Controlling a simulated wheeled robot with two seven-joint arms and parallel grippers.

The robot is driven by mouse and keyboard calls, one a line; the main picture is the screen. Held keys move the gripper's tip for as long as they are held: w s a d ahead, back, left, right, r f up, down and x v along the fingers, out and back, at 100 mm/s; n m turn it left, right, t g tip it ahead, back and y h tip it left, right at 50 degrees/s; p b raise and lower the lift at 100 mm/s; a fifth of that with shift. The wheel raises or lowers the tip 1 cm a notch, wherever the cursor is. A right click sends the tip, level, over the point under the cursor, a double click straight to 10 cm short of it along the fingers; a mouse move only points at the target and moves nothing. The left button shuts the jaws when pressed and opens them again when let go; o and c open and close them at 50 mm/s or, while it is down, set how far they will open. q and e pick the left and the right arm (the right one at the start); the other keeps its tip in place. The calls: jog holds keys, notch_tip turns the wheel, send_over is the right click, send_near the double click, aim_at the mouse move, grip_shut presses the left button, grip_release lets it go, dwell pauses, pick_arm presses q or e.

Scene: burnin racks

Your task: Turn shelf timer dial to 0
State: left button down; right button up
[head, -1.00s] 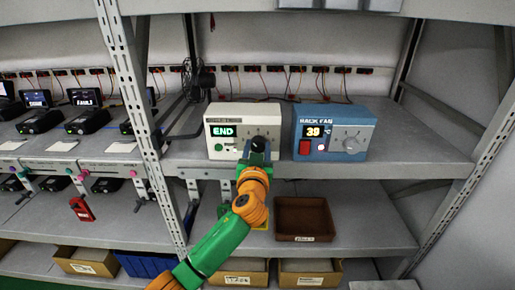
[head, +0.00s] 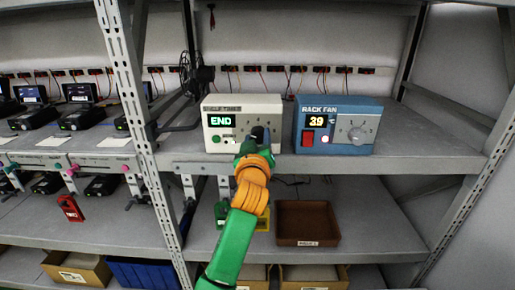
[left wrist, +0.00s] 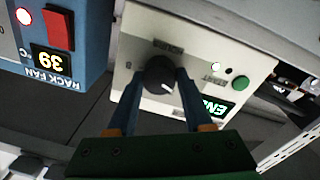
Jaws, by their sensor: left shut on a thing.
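The shelf timer is a cream box (head: 243,106) on the middle shelf, with a green display reading END. Its black dial (left wrist: 161,75) shows in the left wrist view, with a pale pointer mark on its face. My left gripper (left wrist: 160,85) has one finger on each side of the dial and is shut on it. In the head view my left gripper (head: 258,136) covers most of the dial. The timer's green button (left wrist: 240,82) and a small white light are beside the display. My right gripper is in neither view.
A blue rack fan box (head: 336,125) reading 39, with a red switch and a grey knob, stands just right of the timer. A black fan (head: 197,80) is at the left behind an upright post. A brown tray (head: 307,222) sits on the shelf below.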

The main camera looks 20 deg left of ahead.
pick_arm(q)
jog(key=shift+f+n+b, duration=0.1)
jog(key=shift+n+b, duration=0.5)
jog(key=shift+n, duration=0.5)
jog(key=shift+c, duration=1.5)
grip_release()
